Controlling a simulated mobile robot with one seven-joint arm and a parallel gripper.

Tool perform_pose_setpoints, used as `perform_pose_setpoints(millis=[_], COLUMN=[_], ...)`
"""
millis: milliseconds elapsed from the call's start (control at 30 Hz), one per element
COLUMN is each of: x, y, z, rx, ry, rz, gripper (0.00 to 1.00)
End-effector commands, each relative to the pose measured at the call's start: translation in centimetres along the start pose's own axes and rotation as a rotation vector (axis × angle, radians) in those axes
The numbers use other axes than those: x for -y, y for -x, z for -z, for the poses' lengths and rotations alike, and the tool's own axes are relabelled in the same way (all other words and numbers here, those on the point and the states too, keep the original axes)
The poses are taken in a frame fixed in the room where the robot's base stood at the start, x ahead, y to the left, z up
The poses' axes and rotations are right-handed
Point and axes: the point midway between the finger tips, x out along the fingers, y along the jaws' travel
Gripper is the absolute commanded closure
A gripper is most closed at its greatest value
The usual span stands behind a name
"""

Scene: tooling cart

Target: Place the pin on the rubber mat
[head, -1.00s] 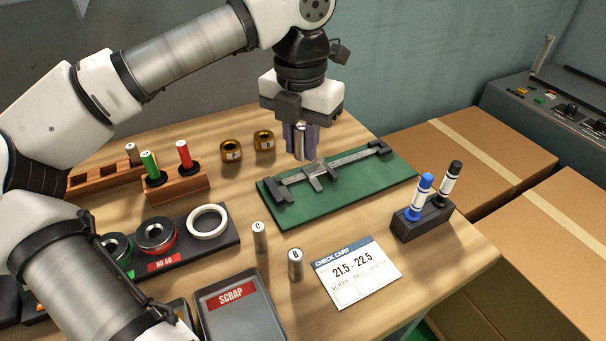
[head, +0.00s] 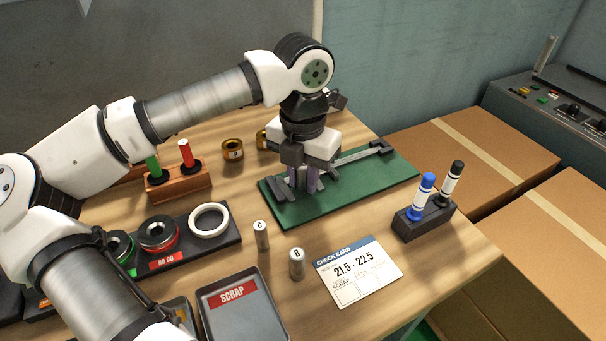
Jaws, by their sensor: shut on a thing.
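My gripper (head: 305,182) is down over the left half of the green rubber mat (head: 286,212), with its fingers pointing down. It is shut on a metal pin, which the fingers and hand now hide almost fully; I cannot tell whether the pin touches the mat. A grey caliper (head: 362,156) lies on the mat, its right end showing and its left part mostly behind my gripper. Two other metal pins, marked C (head: 261,236) and B (head: 297,263), stand upright on the wooden table in front of the mat.
A check card (head: 357,270) and a black holder (head: 421,222) with two markers are at the right. A scrap tray (head: 243,306), a ring-gauge rack (head: 232,238), a wooden plug-gauge block (head: 178,187) and a brass ring (head: 232,149) are at the left. The mat's right front is clear.

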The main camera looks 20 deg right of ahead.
Motion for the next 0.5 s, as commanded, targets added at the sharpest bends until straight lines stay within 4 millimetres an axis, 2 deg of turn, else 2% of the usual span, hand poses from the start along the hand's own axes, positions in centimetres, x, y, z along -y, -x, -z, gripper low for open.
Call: perform_pose_setpoints(millis=[133, 167, 300, 500], x=[-0.02, -0.01, -0.07, -0.18], y=[-0.59, -0.45, -0.51, -0.59], z=[0.0, 0.01, 0.04, 0.07], rx=[0.0, -0.001, -0.003, -0.005], ry=[0.0, 0.0, 0.001, 0.004], rz=[0.0, 0.0, -0.001, -0.002], gripper=[1.0, 0.74, 0.56, 0.56])
